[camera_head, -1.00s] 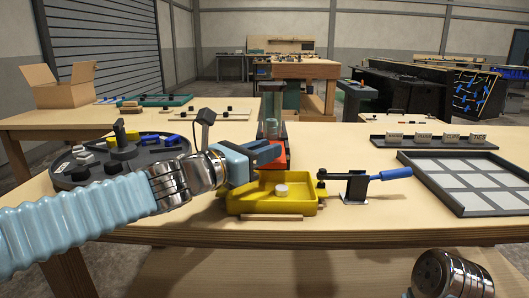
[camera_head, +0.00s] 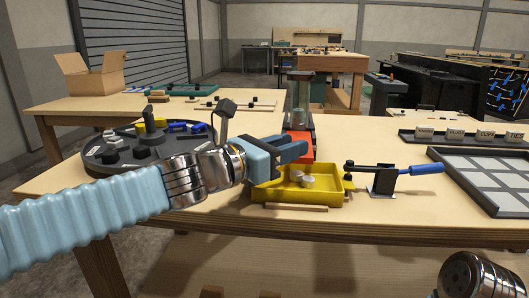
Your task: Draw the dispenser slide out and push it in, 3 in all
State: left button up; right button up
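The dispenser (camera_head: 301,97) stands at the table's middle, an upright clear tube on a dark frame. Its orange-red slide (camera_head: 301,139) shows at the front, below the tube and behind the yellow tray (camera_head: 264,195). Two pale round pucks (camera_head: 308,181) are in the tray. My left gripper (camera_head: 300,152) reaches in from the left, its blue fingers beside and partly over the slide. The fingers hide part of the slide, so I cannot tell whether they grip it. Only a silver part of my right arm shows at the bottom right; its gripper is out of view.
A blue-handled lever on a black stand (camera_head: 385,180) is right of the tray. A grey-squared panel (camera_head: 490,178) and a rack of labelled blocks (camera_head: 455,137) lie farther right. A dark round tray with small parts (camera_head: 105,165) is at the left. A wooden strip (camera_head: 296,208) lies before the yellow tray.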

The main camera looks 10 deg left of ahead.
pick_arm(q)
jog(key=p+v, duration=0.2)
jog(key=v, duration=1.1)
